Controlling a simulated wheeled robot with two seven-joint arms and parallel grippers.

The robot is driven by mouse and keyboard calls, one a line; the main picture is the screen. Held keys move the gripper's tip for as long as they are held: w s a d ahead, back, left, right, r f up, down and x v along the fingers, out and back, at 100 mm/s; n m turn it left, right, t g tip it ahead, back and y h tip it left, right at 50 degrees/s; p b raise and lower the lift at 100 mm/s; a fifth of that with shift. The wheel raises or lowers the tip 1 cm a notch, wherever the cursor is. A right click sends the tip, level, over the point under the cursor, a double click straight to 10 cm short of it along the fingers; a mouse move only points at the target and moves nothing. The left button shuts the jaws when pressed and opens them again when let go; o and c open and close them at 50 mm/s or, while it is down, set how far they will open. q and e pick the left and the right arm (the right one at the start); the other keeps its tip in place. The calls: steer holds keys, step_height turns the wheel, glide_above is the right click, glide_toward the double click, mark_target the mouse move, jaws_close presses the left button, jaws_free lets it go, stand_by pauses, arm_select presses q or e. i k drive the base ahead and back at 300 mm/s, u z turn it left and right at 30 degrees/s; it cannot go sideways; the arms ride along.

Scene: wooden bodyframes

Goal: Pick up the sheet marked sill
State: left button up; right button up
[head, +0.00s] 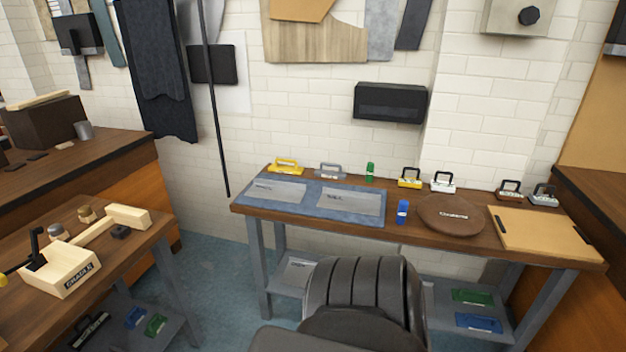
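Two grey sheets lie flat on a blue-grey mat (310,214) on the workbench (290,228) by the wall. The right sheet (350,203) bears a short dark label that appears to read "SILL", though it is small. The left sheet (278,192) has a label too small to read. Another pale sheet (298,269) with an unreadable label lies on the shelf under the bench. Neither of my grippers is in view.
A dark padded seat-like shape (365,290) stands before the bench. A blue can (402,211), a round brown board (452,215) and a tan board (540,236) sit right of the mat. Several handled blocks line the back. A wooden table (145,245) stands at left.

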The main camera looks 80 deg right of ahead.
mark_target(333, 197)
steer(key=u, duration=0.4)
steer(key=k, duration=0.1)
steer(key=z, duration=1.95)
steer(key=i, duration=1.05)
steer(key=z, duration=0.95)
